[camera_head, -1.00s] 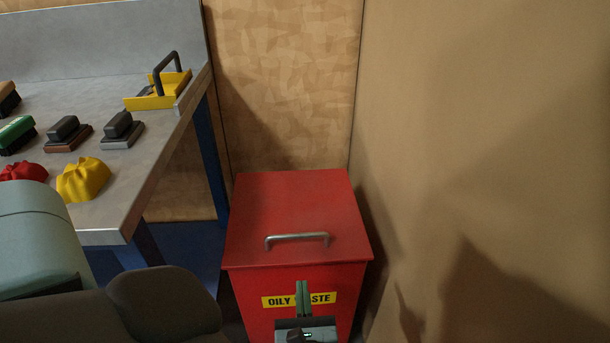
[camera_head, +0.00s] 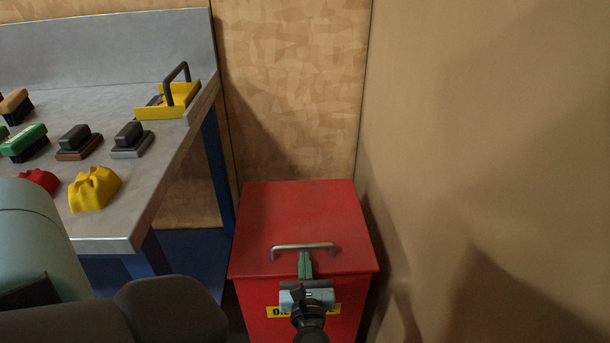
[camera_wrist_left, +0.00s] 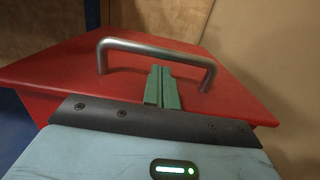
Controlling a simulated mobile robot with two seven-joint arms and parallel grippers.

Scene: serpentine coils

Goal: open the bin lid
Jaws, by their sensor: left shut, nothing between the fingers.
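The red bin stands on the floor with its lid (camera_head: 300,212) down flat. A metal bar handle (camera_head: 303,246) is on the lid near its front edge. My left gripper (camera_head: 305,256) is shut and empty, with its green fingers just in front of the handle in the head view. In the left wrist view the closed fingertips (camera_wrist_left: 163,72) are near the underside of the handle (camera_wrist_left: 155,50); I cannot tell whether they touch it. The yellow label (camera_head: 275,311) on the bin's front is mostly covered by my gripper. My right gripper is not in view.
A grey workbench (camera_head: 150,200) stands to the left, holding a yellow tray with a black handle (camera_head: 170,108), several brushes and blocks, a yellow cloth (camera_head: 95,188) and a red cloth (camera_head: 38,180). A tan wall (camera_head: 480,150) is close on the bin's right.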

